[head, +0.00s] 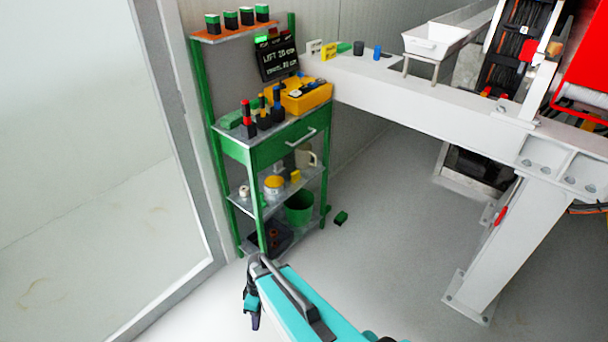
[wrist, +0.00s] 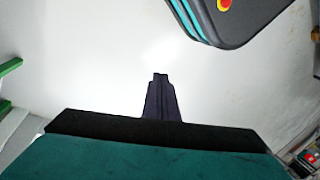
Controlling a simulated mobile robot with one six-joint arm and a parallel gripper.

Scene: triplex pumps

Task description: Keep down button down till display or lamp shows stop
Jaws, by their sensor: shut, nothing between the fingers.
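A small dark display board (head: 279,60) with pale writing stands at the back of the green shelf unit. Its top line seems to read "LIFT 20 cm"; the line below is too small to read surely. Small green and red patches show at its top edge; I cannot tell whether they are lamps. I cannot make out a down button in either view. My gripper (head: 253,318) hangs low in front of the shelf unit, well below and apart from the display. In the wrist view its dark fingers (wrist: 160,78) are shut together and empty over pale floor.
The green shelf unit (head: 277,150) holds a yellow bin (head: 308,97) and several bottles. A white beam frame (head: 440,105) stands at right, a glass panel (head: 90,170) at left. A dark teal-edged body with a red-yellow button (wrist: 224,5) shows in the wrist view.

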